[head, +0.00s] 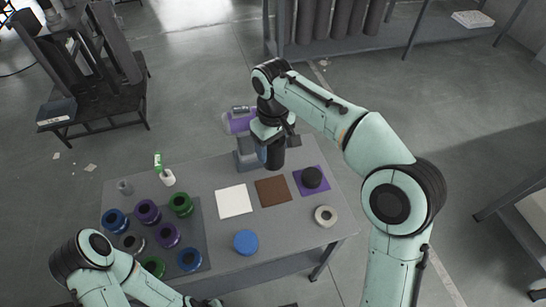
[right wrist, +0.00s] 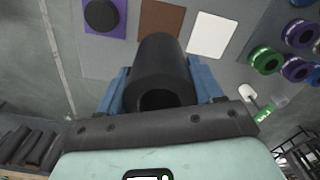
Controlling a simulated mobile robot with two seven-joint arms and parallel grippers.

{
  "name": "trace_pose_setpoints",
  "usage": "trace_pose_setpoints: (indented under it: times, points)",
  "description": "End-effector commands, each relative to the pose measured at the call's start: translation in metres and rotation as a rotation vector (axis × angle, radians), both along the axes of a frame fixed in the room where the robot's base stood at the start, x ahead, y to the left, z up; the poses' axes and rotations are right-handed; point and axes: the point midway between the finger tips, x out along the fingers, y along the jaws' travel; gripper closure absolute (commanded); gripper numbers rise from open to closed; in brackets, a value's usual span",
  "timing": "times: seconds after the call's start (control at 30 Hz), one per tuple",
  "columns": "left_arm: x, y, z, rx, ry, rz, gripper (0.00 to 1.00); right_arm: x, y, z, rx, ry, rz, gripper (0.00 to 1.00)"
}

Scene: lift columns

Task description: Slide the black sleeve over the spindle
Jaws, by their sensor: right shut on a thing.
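The black sleeve (right wrist: 160,68) is a thick hollow cylinder. In the right wrist view it sits between the two blue fingers of my right gripper (right wrist: 162,88), which is shut on it; its open bore faces the camera. In the head view the sleeve (head: 275,157) hangs from the right gripper (head: 268,143) by the table's far edge. A grey block (head: 246,154) and a purple part with a short grey cylinder (head: 240,121) are just left of the gripper. I cannot tell for sure which part is the spindle. My left gripper (head: 205,302) barely shows at the bottom edge.
The table holds a white square (head: 234,201), a brown square (head: 272,191), and a purple square with a black round piece (head: 312,177). A blue disc (head: 246,242) and a pale ring (head: 325,216) lie nearer. Several coloured spools stand on a dark mat (head: 208,226) at left.

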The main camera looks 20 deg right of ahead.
Motion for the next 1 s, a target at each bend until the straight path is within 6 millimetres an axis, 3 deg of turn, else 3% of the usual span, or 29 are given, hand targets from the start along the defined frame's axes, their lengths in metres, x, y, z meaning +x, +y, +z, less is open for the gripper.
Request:
trace_pose_setpoints:
  times: [0.03,0.2,1.0]
  points:
    - [0.003,0.0,0.005,0.0,-0.003,0.0,0.57,0.001,0.001,0.014,0.002,-0.007,0.001,0.99]
    - [0.008,0.0,0.012,0.0,-0.009,0.0,0.57,0.001,0.0,0.036,0.002,-0.004,-0.001,0.99]
    - [0.042,0.0,0.054,0.0,-0.048,0.0,0.57,0.001,0.0,0.093,0.001,-0.004,0.0,0.99]
